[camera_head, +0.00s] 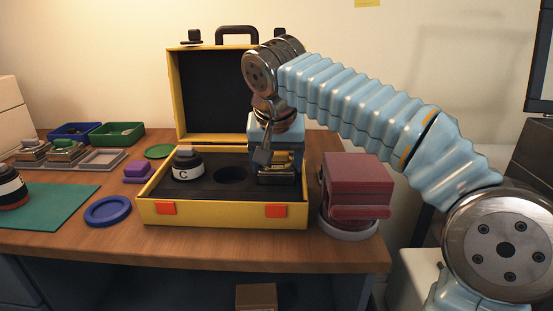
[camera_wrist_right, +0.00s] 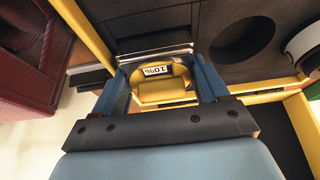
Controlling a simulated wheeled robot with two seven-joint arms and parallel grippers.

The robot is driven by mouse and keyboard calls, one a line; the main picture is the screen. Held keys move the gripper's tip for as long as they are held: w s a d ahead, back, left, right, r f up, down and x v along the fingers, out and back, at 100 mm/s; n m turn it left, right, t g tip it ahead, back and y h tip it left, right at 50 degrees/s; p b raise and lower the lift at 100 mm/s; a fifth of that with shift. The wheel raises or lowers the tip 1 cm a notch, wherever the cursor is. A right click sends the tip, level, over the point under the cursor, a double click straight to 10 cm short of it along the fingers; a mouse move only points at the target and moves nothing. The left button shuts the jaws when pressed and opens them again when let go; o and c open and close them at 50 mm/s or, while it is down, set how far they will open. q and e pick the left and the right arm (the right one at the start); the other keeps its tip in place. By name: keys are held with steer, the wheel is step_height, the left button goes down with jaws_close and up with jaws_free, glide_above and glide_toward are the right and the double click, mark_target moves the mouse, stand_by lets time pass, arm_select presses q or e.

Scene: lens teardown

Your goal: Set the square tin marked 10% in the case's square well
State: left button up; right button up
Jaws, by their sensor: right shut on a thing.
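The square tin marked 10% (camera_wrist_right: 160,88) has a yellow top with a white label and a bright metal edge. My right gripper (camera_head: 277,158) is shut on it, with one blue finger on each side. In the head view the tin (camera_head: 276,179) is low over the right end of the case's dark insert. The yellow case (camera_head: 235,214) stands open. A dark rectangular recess (camera_wrist_right: 152,22) shows beyond the tin in the wrist view. I cannot tell whether the tin touches the insert. My left gripper is not in view.
A jar marked C (camera_head: 187,165) sits at the insert's left, beside an empty round well (camera_head: 231,175). A dark red box (camera_head: 357,180) stands close to the case's right. A blue ring-like dish (camera_head: 108,211) and purple block (camera_head: 137,172) lie left. The raised lid (camera_head: 172,95) stands behind.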

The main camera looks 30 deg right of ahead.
steer(key=shift+f, duration=0.25)
steer(key=o, duration=1.1)
steer(key=shift+o, duration=0.2)
steer(key=shift+d+r+p, duration=0.1)
steer(key=shift+r+p, duration=1)
steer(key=shift+r, duration=3.4)
